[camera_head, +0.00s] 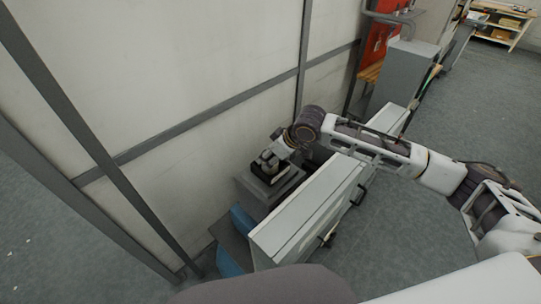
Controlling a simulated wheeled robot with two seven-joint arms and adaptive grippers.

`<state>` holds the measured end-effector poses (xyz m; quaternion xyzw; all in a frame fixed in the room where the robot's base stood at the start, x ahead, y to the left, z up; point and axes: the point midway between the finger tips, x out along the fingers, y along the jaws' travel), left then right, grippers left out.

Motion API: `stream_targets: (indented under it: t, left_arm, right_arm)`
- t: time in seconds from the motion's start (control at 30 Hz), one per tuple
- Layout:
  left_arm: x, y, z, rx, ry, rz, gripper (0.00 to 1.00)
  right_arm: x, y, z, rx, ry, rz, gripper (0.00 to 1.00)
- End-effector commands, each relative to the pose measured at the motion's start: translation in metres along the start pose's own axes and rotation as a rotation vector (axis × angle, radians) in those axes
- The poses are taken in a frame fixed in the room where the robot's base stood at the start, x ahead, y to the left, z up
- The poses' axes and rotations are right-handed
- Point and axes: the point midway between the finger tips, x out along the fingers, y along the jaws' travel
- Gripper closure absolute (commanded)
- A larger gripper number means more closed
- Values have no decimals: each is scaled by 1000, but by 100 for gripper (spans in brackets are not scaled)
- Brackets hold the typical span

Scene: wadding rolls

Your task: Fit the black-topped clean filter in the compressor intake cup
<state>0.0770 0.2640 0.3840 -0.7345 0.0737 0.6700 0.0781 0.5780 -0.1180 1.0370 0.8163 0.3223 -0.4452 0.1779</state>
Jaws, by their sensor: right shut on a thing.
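My right gripper (267,163) reaches in from the right, pointing down over a small grey housing (252,187) against the wall. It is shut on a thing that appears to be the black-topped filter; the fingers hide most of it. A black part (285,183) shows just under and beside the fingers at the top of the housing. I cannot tell whether it belongs to the filter or the intake cup, or whether the filter sits in the cup. My left gripper is not in view.
A long pale grey cabinet (305,217) stands close in front of the housing, below my right forearm. Blue objects (233,253) lie low to the left. A panelled wall (200,80) rises behind. A taller grey cabinet (402,75) stands farther back; floor to the right is clear.

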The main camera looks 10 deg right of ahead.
Motion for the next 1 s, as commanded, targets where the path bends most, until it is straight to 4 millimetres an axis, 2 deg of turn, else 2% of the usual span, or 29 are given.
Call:
stream_targets:
  t: [1.0]
  left_arm:
    - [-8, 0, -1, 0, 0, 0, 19]
  right_arm:
    - [4, 0, 2, 0, -1, 0, 71]
